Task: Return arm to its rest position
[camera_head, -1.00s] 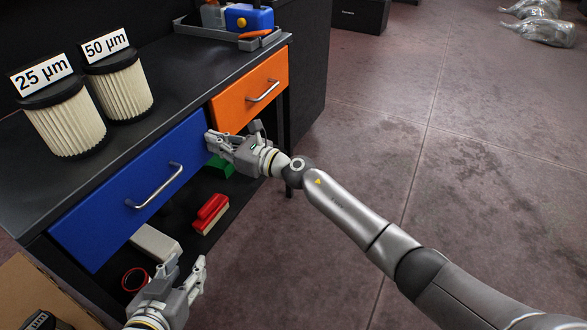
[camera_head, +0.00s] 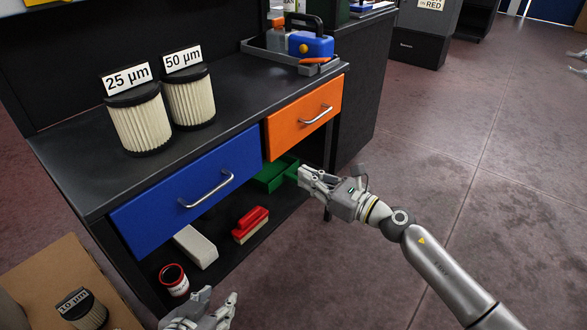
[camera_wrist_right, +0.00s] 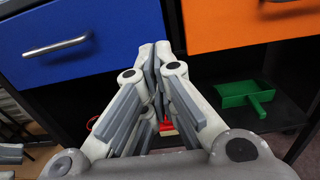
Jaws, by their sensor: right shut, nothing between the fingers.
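My right gripper (camera_head: 305,177) is shut and empty in the head view. It is in front of the workbench, just below the orange drawer (camera_head: 302,120) and close to the handle of a green dustpan (camera_head: 270,175) on the lower shelf. In the right wrist view its fingers (camera_wrist_right: 155,62) are together, pointing toward the gap under the drawers. My left gripper (camera_head: 219,301) is at the bottom edge of the head view, in front of the lower shelf. Its fingers are apart with nothing seen between them; its lower part is cut off.
The blue drawer (camera_head: 190,195) is shut. Two filters, 25 µm (camera_head: 142,126) and 50 µm (camera_head: 190,103), stand on the bench. The shelf holds a red brush (camera_head: 250,222), a white block (camera_head: 196,246) and a red-and-white can (camera_head: 174,280).

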